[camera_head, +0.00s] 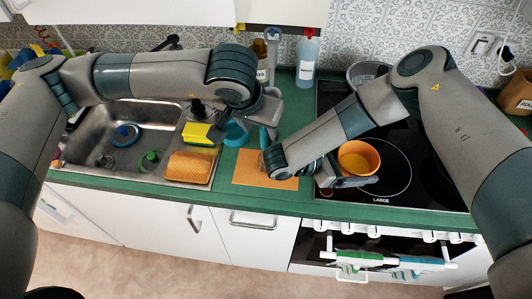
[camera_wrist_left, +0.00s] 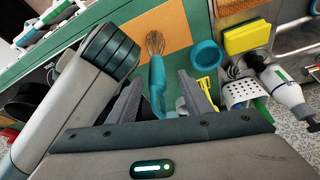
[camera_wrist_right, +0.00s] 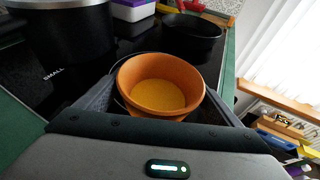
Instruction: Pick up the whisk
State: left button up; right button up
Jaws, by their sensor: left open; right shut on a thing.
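The whisk shows in the left wrist view, with a teal handle (camera_wrist_left: 157,82) and a wire head (camera_wrist_left: 155,42) over an orange mat (camera_wrist_left: 172,27). My left gripper (camera_wrist_left: 164,95) is open, and the handle shows between its fingers without visible contact. In the head view, my left gripper (camera_head: 269,117) is above the counter behind the orange mat (camera_head: 258,177). I cannot clearly make out the whisk there. My right gripper (camera_wrist_right: 162,100) is shut on an orange bowl (camera_wrist_right: 128,78) with yellow contents. The bowl (camera_head: 346,158) is over the stove's front left in the head view.
A teal cup (camera_wrist_left: 206,56) stands right beside the whisk in the left wrist view. A yellow sponge (camera_head: 197,133) and the sink (camera_head: 93,152) are to the left. Bottles (camera_head: 307,62) stand behind. A black pot (camera_wrist_right: 68,35) is on the stove.

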pick_arm(q)
jog(key=x, duration=0.3)
jog(key=shift+w+d, duration=0.2)
jog(key=shift+d, duration=0.15)
jog(key=shift+w+f, duration=0.25)
jog(key=shift+f, duration=0.35)
jog(key=shift+c, duration=0.3)
grip_shut()
jog(key=shift+r, duration=0.1)
notch_tip(320, 180, up, 10)
jog(key=shift+d+f, duration=0.1)
